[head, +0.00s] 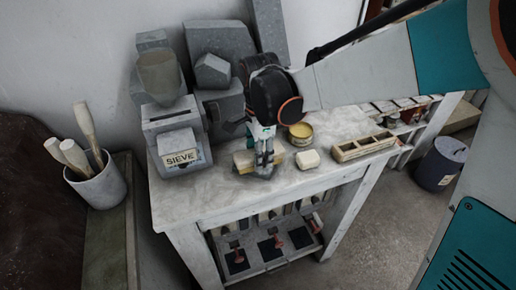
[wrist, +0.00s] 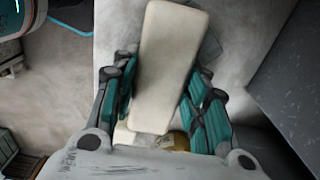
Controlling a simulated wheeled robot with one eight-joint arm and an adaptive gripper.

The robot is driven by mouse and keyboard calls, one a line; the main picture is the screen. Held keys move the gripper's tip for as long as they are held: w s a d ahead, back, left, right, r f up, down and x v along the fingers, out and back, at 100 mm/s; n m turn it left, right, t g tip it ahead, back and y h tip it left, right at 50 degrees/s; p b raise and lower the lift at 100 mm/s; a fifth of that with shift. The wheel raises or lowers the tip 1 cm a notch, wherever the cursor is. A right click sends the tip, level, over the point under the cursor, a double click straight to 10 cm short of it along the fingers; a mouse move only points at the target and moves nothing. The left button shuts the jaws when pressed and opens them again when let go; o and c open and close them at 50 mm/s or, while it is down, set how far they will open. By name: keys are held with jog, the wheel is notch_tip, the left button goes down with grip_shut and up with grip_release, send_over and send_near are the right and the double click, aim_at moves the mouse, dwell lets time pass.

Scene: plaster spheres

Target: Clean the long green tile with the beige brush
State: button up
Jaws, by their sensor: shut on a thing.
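My gripper (head: 264,157) points down at the worktop, low over its front part. It is shut on the beige brush (wrist: 165,65), a long pale block lying between the fingers in the wrist view. In the head view the beige brush (head: 243,161) shows beside the fingers, partly hidden by them. A flat grey piece (wrist: 210,46) peeks out beside the brush in the wrist view. It may be the long green tile, but its colour is too dull to tell, and the brush hides most of it. I cannot tell whether the brush touches it.
A yellow tin (head: 300,133), a whitish block (head: 308,159) and a wooden compartment box (head: 363,147) stand right of my gripper. A grey box marked SIEVE (head: 180,157) and grey blocks (head: 218,45) stand left and behind. The worktop's front (head: 225,200) is clear.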

aim_at(274, 149)
jog(key=shift+w+d, duration=0.2)
jog(key=shift+d, duration=0.5)
jog(key=shift+w+d, duration=0.2)
jog(key=shift+d, duration=0.55)
jog(key=shift+w+d, duration=0.2)
jog(key=shift+d, duration=0.5)
jog(key=shift+s+a, duration=0.2)
jog(key=shift+a, duration=0.5)
jog(key=shift+s+a, duration=0.2)
jog(key=shift+a, duration=0.55)
jog(key=shift+s+a, duration=0.2)
jog(key=shift+a, duration=0.5)
jog(key=shift+d+r, duration=0.1)
jog(key=shift+w+d+r+p, duration=0.15)
jog(key=shift+d+r+p, duration=0.2)
jog(key=shift+d, duration=0.15)
jog(key=shift+w+d+r+p, duration=0.2)
jog(key=shift+d+r, duration=0.1)
jog(key=shift+d, duration=0.2)
jog(key=shift+s, duration=0.1)
